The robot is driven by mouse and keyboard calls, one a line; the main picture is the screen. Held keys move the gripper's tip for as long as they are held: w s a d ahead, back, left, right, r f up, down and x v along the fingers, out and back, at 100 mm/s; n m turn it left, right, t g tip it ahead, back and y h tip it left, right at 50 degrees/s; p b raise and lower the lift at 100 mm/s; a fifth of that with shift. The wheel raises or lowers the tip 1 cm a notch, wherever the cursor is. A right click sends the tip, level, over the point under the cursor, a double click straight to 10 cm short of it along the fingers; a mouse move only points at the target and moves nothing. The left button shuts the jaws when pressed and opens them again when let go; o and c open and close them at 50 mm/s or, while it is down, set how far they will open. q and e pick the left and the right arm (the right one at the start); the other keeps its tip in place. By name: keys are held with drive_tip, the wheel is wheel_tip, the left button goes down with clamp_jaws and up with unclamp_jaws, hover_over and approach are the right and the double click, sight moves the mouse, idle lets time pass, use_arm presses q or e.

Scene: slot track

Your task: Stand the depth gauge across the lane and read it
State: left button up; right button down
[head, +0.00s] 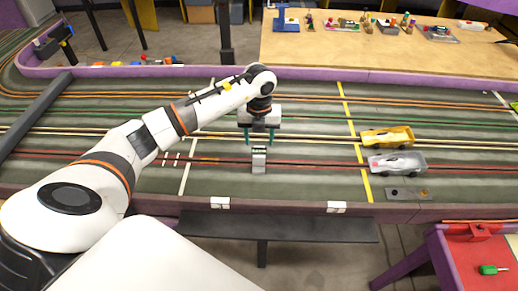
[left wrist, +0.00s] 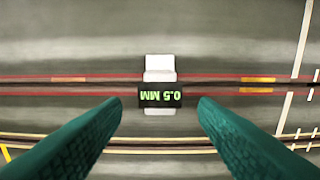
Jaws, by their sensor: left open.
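The depth gauge (head: 259,159) stands upright on the slot track, across the red-edged lane (head: 310,163). In the left wrist view the gauge (left wrist: 160,84) has a pale body across the slot. Its dark display shows green text, upside down, reading 0.5 MM. My left gripper (head: 260,138) is above and just behind the gauge. In the left wrist view its green fingers (left wrist: 160,112) are spread wide on either side of the gauge and do not touch it. My right gripper is not in view.
A yellow car (head: 388,137) and a silver car (head: 397,163) stand on the track to the right, just past a yellow line (head: 354,140). A dark beam (head: 36,115) crosses the track at left. A wooden table (head: 390,58) with small items stands behind.

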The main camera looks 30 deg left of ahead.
sight(259, 151)
use_arm(q)
wheel_tip(259, 151, up, 5)
drive_tip(key=shift+r+b, duration=0.2)
drive_tip(key=shift+b, duration=0.1)
idle(0.4)
